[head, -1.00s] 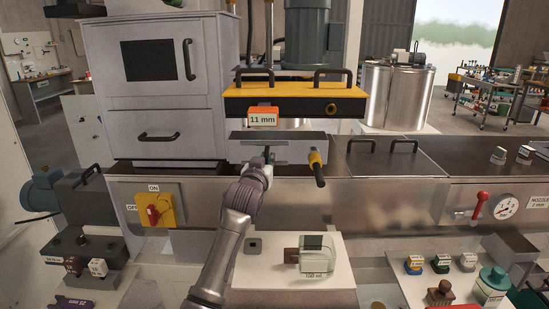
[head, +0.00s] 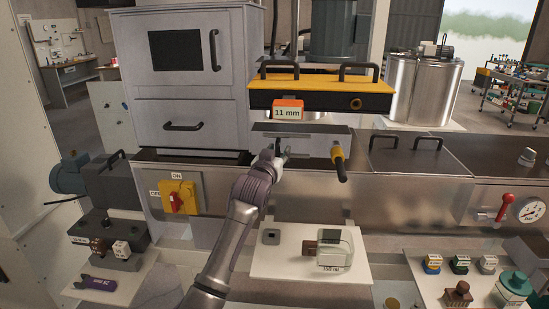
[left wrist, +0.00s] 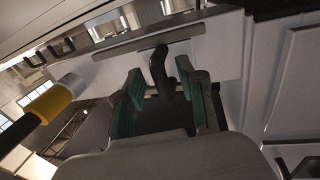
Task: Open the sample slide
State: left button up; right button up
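The part that looks like the sample slide is a flat grey plate (head: 300,129) under the yellow-topped block in the head view. In the left wrist view a dark bar-shaped handle (left wrist: 160,72) juts from a pale panel. My left gripper (head: 279,152) is in front of the plate in the head view. In the left wrist view its two green-padded fingers (left wrist: 163,98) are spread on either side of the dark handle, with gaps visible beside it. Whether the slide itself is in or out is hard to tell. My right gripper is in neither view.
A yellow-and-black lever (head: 339,161) sticks out just right of my left gripper. The yellow-topped block (head: 320,92) carries an orange "11 mm" tag (head: 288,110). A yellow switch (head: 178,202) is at left. A white board (head: 300,268) with a clear bottle (head: 335,250) lies below.

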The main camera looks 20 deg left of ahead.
pick_arm(q)
jog(key=s+d, duration=0.1)
jog(key=s, duration=1)
jog(key=shift+s, duration=0.35)
